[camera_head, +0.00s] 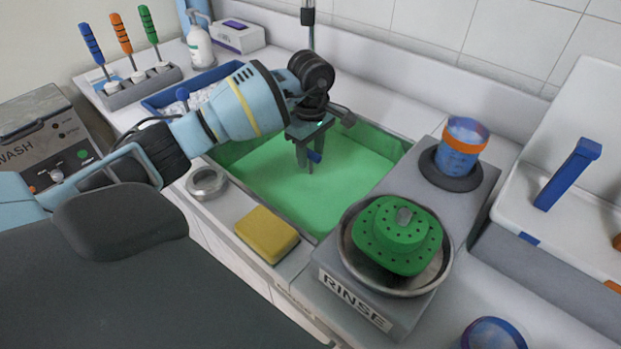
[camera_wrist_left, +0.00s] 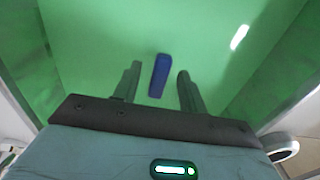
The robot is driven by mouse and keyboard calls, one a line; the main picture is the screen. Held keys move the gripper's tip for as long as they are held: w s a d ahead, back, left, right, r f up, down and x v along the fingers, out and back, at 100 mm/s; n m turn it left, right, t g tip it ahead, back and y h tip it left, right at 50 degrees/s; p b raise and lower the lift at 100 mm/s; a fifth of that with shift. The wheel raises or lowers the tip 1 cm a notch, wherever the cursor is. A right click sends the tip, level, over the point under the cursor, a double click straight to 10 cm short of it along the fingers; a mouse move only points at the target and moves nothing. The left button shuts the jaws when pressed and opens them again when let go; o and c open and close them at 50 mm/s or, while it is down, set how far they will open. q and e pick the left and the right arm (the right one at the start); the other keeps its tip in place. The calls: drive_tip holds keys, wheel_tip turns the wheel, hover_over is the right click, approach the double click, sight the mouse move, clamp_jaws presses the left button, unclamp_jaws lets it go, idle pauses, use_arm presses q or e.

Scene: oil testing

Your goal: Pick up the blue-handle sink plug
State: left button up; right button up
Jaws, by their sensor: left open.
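The blue handle of the sink plug (camera_wrist_left: 159,76) shows between my left gripper's two fingers in the left wrist view, against the green of the sink. It also shows as a small blue piece (camera_head: 315,156) beside the fingertips in the head view. The plug's base cannot be made out. My left gripper (camera_head: 306,163) points down over the green sink (camera_head: 350,180). Its fingers are open on either side of the handle, with a gap visible on both sides. How far the fingertips reach down along the handle is hard to tell. My right gripper is not in view.
A yellow sponge (camera_head: 267,234) and a round metal ring (camera_head: 207,183) lie on the sink's front ledge. The RINSE unit (camera_head: 354,301) stands right of the sink. A blue tray (camera_head: 158,103) and a tool rack (camera_head: 140,87) are at the back left.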

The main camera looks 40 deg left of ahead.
sight(311, 175)
use_arm(q)
drive_tip(key=shift+w+f, duration=0.1)
drive_tip(key=shift+f, duration=1.15)
drive_tip(key=shift+c, duration=0.4)
clamp_jaws()
